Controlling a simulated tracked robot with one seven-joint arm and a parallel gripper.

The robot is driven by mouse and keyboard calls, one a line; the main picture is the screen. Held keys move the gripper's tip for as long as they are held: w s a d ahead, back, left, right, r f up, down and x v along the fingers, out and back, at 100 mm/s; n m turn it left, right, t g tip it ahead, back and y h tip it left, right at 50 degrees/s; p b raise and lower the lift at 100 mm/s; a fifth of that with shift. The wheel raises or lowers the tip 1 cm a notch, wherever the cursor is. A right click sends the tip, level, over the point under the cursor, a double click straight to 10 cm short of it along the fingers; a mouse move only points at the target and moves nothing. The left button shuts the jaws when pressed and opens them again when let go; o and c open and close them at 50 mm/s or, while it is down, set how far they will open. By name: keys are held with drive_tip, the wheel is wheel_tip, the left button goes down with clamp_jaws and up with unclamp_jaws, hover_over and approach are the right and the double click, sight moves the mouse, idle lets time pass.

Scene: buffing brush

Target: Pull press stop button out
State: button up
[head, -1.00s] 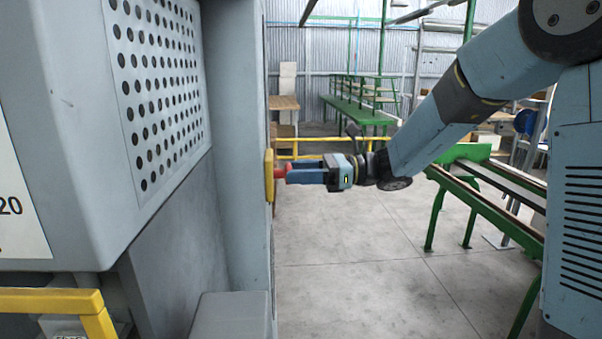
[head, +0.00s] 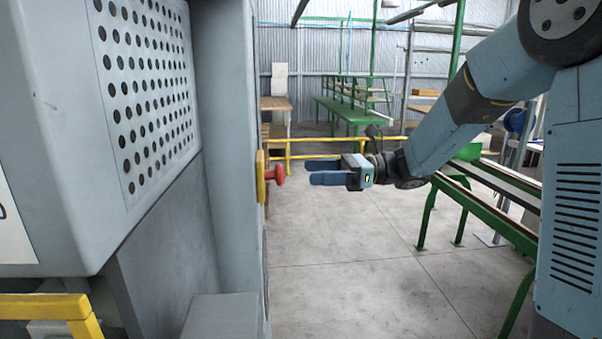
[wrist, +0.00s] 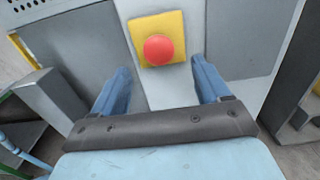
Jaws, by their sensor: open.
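The red press stop button (head: 275,175) has a mushroom-shaped head and sits on a yellow plate (head: 260,176) on the side of the grey press. In the wrist view the red button (wrist: 158,50) shows face-on, on its yellow plate (wrist: 171,22), beyond and between my fingers. My gripper (head: 308,171) is open and empty, with a clear gap between its fingertips and the button in the head view. In the wrist view my gripper (wrist: 160,72) has its two blue fingers spread to either side of the button's line.
The grey press (head: 228,140) fills the left side. A yellow rail (head: 45,306) stands at lower left. Green-framed benches (head: 490,208) stand at the right behind my arm. The concrete floor (head: 340,285) below my gripper is clear.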

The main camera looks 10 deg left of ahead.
drive_tip(key=v, duration=0.8)
drive_tip(key=shift+w, duration=0.1)
drive_tip(key=s+d+f+n+t+h, duration=0.1)
drive_tip(key=s+d+n+h, duration=0.3)
drive_tip(key=s, duration=0.3)
drive_tip(key=s+d+f+n+t+h, duration=0.1)
drive_tip(key=s+f+n+h, duration=0.15)
drive_tip(key=s+h, duration=0.35)
drive_tip(key=s+d+n+t+h, duration=0.3)
drive_tip(key=s+d+n, duration=0.1)
drive_tip(key=d, duration=0.3)
drive_tip(key=s+d+n+t+h, duration=0.4)
drive_tip(key=s+d+n, duration=0.1)
drive_tip(key=d, duration=0.3)
drive_tip(key=shift+s+r+t+h, duration=0.3)
drive_tip(key=shift+r, duration=0.05)
